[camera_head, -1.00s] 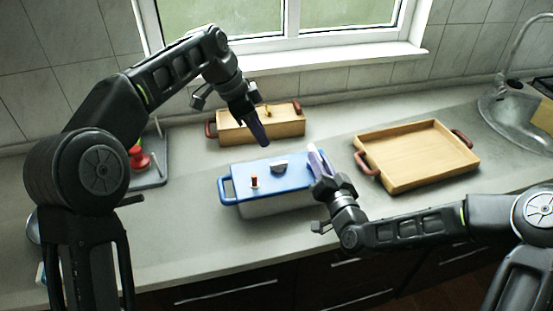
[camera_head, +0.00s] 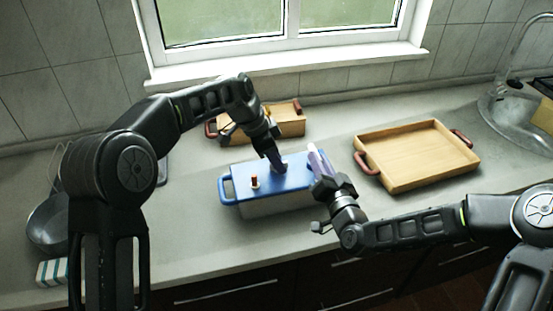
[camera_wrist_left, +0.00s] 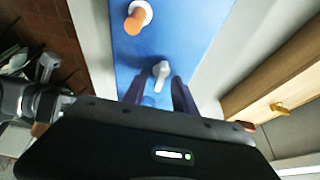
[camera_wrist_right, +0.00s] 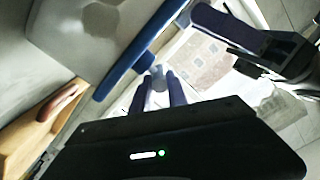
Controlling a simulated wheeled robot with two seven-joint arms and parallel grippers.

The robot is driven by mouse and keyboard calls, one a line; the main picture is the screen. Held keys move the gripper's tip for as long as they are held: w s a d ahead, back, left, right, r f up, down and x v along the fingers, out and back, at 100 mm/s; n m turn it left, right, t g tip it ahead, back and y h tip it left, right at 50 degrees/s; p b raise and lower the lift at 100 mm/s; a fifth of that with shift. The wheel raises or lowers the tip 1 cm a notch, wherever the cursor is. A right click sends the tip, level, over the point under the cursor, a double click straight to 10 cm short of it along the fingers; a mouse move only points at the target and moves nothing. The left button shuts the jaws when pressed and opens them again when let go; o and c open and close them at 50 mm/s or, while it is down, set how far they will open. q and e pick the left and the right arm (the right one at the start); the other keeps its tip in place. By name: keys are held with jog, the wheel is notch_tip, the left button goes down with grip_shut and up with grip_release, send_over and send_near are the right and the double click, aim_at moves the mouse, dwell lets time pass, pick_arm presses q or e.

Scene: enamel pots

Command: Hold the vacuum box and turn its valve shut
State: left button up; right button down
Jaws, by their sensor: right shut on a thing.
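The vacuum box (camera_head: 282,205) is pale grey with a blue lid (camera_head: 238,172) and stands on the counter. A small red-orange knob (camera_head: 255,182) stands on the lid's left part. The grey valve knob (camera_wrist_left: 161,69) is at the lid's middle, mostly hidden by my left gripper in the head view. My left gripper (camera_head: 280,168) points down at the valve. Its fingers (camera_wrist_left: 159,88) are apart, with the valve between and just beyond the tips in the left wrist view. My right gripper (camera_head: 313,152) is shut on the box's right handle, mostly hidden by the fingers.
A wooden tray (camera_head: 410,178) with brown handles is on the right. A wooden box (camera_head: 290,124) stands behind the vacuum box, close to my left arm. A dark pan (camera_head: 48,225) and a striped block (camera_head: 50,272) are at far left. The counter front is clear.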

pick_arm(q)
jog(key=shift+c, duration=0.5)
grip_shut()
jog(key=shift+r+n, duration=0.1)
jog(key=shift+n, duration=0.4)
jog(key=n+t, duration=0.1)
jog(key=n, duration=0.2)
jog(key=shift+s+d+y, duration=0.1)
jog(key=shift+s+y, duration=0.05)
jog(key=shift+y, duration=0.25)
jog(key=n+t, duration=0.1)
jog(key=n, duration=0.1)
jog(key=n+y, duration=0.1)
jog(key=n, duration=0.1)
jog(key=shift+d+n+t, duration=0.1)
jog(key=shift+n+t, duration=0.3)
jog(key=n+y, duration=0.2)
jog(key=n, duration=0.3)
jog(key=shift+s+d, duration=0.1)
jog(key=shift+d, duration=0.05)
jog(key=shift+n+y, duration=1)
jog(key=shift+n, duration=1.2)
